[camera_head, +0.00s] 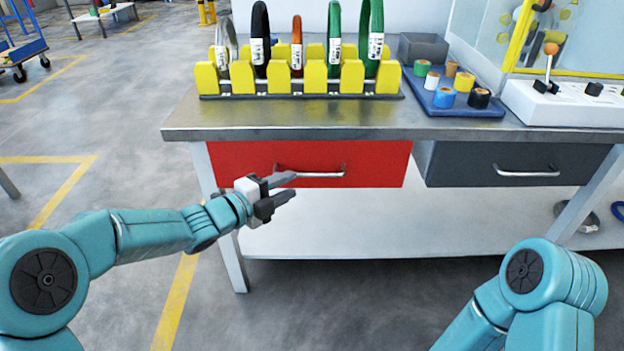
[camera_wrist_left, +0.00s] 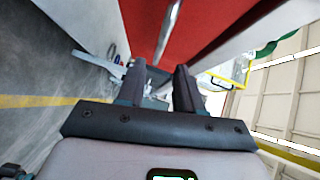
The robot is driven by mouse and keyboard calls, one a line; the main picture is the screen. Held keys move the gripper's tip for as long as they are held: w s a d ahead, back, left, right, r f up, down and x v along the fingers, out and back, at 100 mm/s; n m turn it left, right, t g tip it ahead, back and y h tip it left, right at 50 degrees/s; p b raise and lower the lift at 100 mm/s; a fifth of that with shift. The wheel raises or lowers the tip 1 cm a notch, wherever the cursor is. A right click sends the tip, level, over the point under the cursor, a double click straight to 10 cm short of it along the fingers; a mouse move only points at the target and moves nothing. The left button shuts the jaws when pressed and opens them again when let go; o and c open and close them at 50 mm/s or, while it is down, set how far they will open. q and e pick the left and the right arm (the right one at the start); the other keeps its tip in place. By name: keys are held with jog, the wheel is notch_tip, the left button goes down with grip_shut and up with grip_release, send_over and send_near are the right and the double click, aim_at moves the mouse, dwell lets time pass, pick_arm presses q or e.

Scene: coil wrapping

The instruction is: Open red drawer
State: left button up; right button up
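The red drawer (camera_head: 250,160) sits under the left part of the metal workbench and looks closed. Its silver bar handle (camera_head: 318,174) runs across the front. My left gripper (camera_head: 293,185) is in front of the drawer, near the left end of the handle, with its fingers apart and nothing between them. In the left wrist view the gripper (camera_wrist_left: 160,75) is also open, with the red drawer front (camera_wrist_left: 200,25) and the handle (camera_wrist_left: 169,30) beyond the fingertips. I cannot tell whether a finger touches the handle. My right gripper is out of view; only my right arm shows.
A grey drawer (camera_head: 480,165) is to the right of the red one. On the workbench (camera_head: 300,120) stand a yellow rack (camera_head: 262,80) with several coils, a blue tray (camera_head: 425,95) with tape rolls, and a white control box (camera_head: 565,105). A lower shelf (camera_head: 400,225) lies beneath.

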aim_at(309, 176)
pick_arm(q)
jog(key=b+x, duration=0.1)
jog(key=x, duration=0.7)
jog(key=shift+w+d, duration=0.1)
grip_shut()
